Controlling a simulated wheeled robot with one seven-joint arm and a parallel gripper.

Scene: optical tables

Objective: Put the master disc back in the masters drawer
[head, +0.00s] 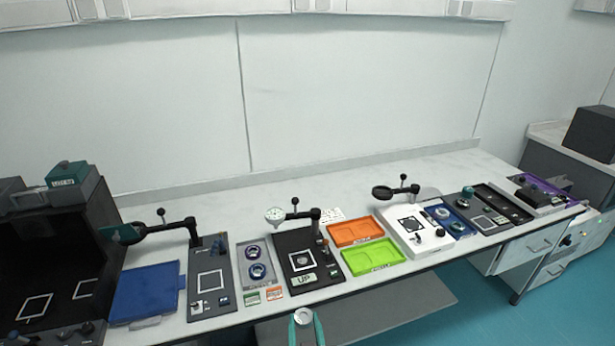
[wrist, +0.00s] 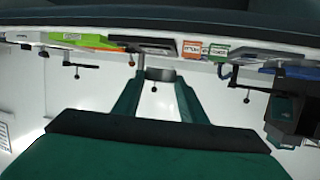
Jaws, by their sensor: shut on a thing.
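My gripper (head: 305,322) is at the bottom middle of the head view, in front of the bench's front edge. It is shut on a small grey disc (head: 303,316), held at the fingertips. I cannot tell which one is the masters drawer.
The bench holds a grey tray with blue rings (head: 240,262), a black station marked UP (head: 325,272), an orange tray (head: 355,231) and a green tray (head: 373,257). Magnifier arms rise above the stations. A grey panel (head: 400,306) lies below the bench edge. Teal floor is clear at the right.

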